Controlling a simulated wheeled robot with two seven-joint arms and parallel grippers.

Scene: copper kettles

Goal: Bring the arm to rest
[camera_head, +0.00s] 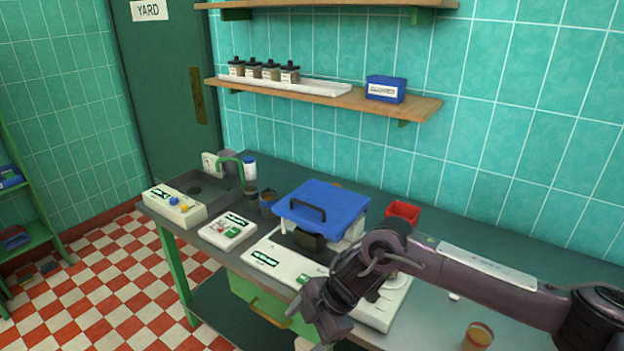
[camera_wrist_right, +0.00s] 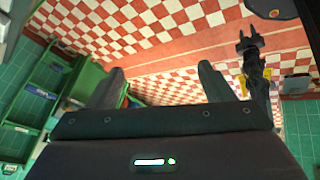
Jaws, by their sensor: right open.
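My right arm (camera_head: 480,285) reaches in from the right over the counter (camera_head: 520,268). My right gripper (camera_head: 318,314) hangs at the front edge of the counter, in front of the white and grey unit with the blue lid. In the right wrist view its two fingers stand wide apart, with nothing between them (camera_wrist_right: 158,78) but the floor beyond. The gripper is open and empty.
The blue lid (camera_head: 322,205) lies close behind the gripper. A red container (camera_head: 402,212) stands behind my forearm, and a small amber-topped cup (camera_head: 479,335) stands at the front right. The checkered floor (camera_head: 130,305) is open at left.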

